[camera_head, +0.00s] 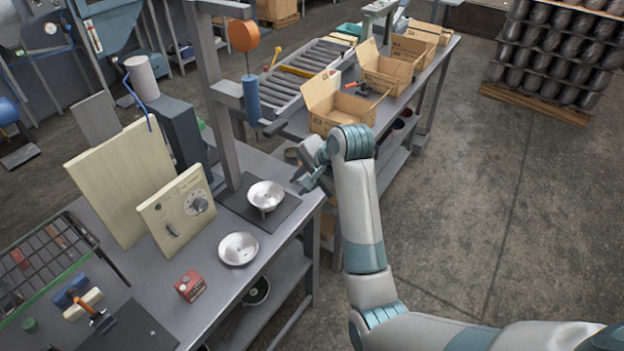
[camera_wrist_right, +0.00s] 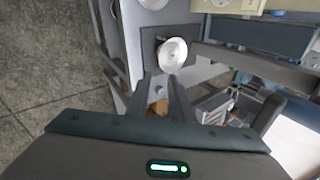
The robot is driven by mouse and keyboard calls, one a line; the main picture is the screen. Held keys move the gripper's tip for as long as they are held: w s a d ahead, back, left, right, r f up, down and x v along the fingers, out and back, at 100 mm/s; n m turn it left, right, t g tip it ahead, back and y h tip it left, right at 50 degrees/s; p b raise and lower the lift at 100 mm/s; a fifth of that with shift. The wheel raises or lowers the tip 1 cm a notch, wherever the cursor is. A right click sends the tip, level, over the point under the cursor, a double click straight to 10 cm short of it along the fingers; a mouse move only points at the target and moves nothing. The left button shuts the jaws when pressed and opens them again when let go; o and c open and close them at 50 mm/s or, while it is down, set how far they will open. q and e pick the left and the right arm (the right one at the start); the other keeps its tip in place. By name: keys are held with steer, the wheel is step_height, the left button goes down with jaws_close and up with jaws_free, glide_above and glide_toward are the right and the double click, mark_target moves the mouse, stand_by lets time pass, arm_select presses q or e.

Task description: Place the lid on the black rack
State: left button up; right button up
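Two round silver pieces are on the grey bench. One (camera_head: 265,194) sits on a dark square plate (camera_head: 283,213) near the post, and the other (camera_head: 238,248) lies on the bare bench top. I cannot tell for sure which is the lid. A black wire rack (camera_head: 62,247) is at the left edge. My right gripper (camera_head: 312,178) is off the bench's right edge, apart from the silver piece on the plate. The right wrist view shows its two fingers (camera_wrist_right: 162,82) spread and empty, pointing toward that silver piece (camera_wrist_right: 172,53). My left gripper is out of view.
A red box (camera_head: 190,285) stands on the bench front. Cream panels (camera_head: 178,210) lean behind, and a grey post (camera_head: 222,100) rises beside the plate. Blue and white pieces lie near the rack. Open cartons (camera_head: 338,104) stand on the far table.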

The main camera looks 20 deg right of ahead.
stand_by(0.3)
step_height(320, 180, down, 21)
steer(key=s+n+g, duration=0.1)
steer(key=s+n, duration=0.1)
steer(key=n, duration=0.1)
steer(key=s+d+f+n+g+h, duration=0.1)
steer(key=s+f, duration=0.4)
steer(key=f, duration=0.3)
steer(key=s+d+f+n, duration=0.1)
steer(key=s+f+n, duration=0.1)
steer(key=s+f, duration=0.45)
steer(key=s+d+f+n+g+h, duration=0.1)
steer(key=s+f, duration=0.2)
steer(key=f, duration=0.6)
steer(key=s+d+f+n, duration=0.3)
steer(key=s+f, duration=0.9)
steer(key=s, duration=0.5)
steer(key=s+d+f+n, duration=0.1)
steer(key=s+f, duration=0.1)
steer(key=s, duration=0.6)
steer(key=s+d+f+n+g, duration=0.1)
steer(key=s+d+f+n, duration=0.1)
steer(key=s, duration=0.7)
steer(key=s+d+f+n+g+h, duration=0.1)
steer(key=s+f, duration=0.2)
steer(key=s, duration=0.6)
steer(key=shift+d+f+n, duration=0.25)
steer(key=shift+f+n, duration=0.1)
steer(key=shift+n, duration=0.05)
